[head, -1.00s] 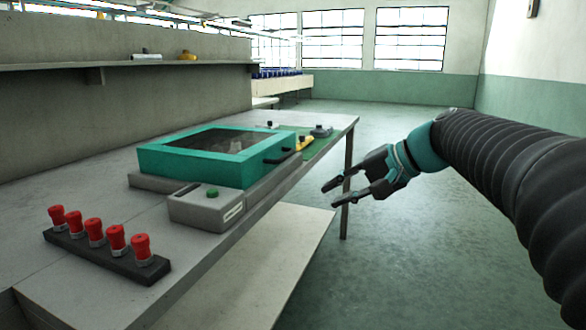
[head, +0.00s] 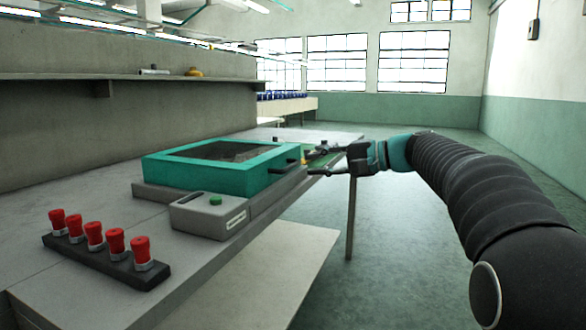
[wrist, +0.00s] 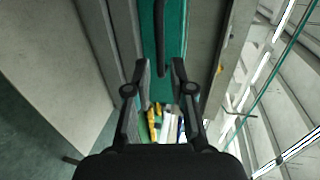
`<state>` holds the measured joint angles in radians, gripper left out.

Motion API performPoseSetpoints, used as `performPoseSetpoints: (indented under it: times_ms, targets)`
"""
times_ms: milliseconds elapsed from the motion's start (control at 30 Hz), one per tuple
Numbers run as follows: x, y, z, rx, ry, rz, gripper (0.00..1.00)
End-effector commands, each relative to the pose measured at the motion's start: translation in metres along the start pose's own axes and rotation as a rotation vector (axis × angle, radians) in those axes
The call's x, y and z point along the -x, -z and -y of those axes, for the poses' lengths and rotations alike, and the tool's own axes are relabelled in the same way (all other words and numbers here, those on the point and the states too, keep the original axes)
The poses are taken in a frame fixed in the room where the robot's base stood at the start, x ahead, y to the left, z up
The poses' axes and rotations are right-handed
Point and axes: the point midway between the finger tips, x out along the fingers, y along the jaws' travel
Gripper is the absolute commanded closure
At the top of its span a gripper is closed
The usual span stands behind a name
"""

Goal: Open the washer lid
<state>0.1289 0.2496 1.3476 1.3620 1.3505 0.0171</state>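The washer (head: 220,180) is a teal box with a dark window in its lid (head: 215,151), which lies flat and closed on the grey bench. A black handle (head: 285,166) sticks out from its right side. My gripper (head: 312,163) is open just right of the handle, its fingers pointing at it. In the wrist view the teal lid (wrist: 174,30) fills the top middle, and the black handle (wrist: 160,40) lies ahead between the open fingertips of my gripper (wrist: 160,68). The fingers look apart from the handle, with nothing held.
A grey control box (head: 209,216) with a green button stands in front of the washer. A black strip with several red knobs (head: 105,238) lies at the front left. The floor to the right is free.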

Motion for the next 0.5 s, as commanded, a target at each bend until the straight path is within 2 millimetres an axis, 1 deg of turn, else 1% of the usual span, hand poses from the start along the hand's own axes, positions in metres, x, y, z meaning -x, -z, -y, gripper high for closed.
performPoseSetpoints:
  times_ms: [33,233,400,500]
  targets:
    - [-0.011,-0.001,-0.001,0.000,0.000,0.004,0.77]
    - [-0.043,-0.001,0.000,0.000,-0.001,0.002,0.77]
    - [-0.060,0.000,0.000,0.000,-0.001,0.001,0.77]
    - [-0.064,-0.001,0.000,0.000,-0.001,0.001,0.77]
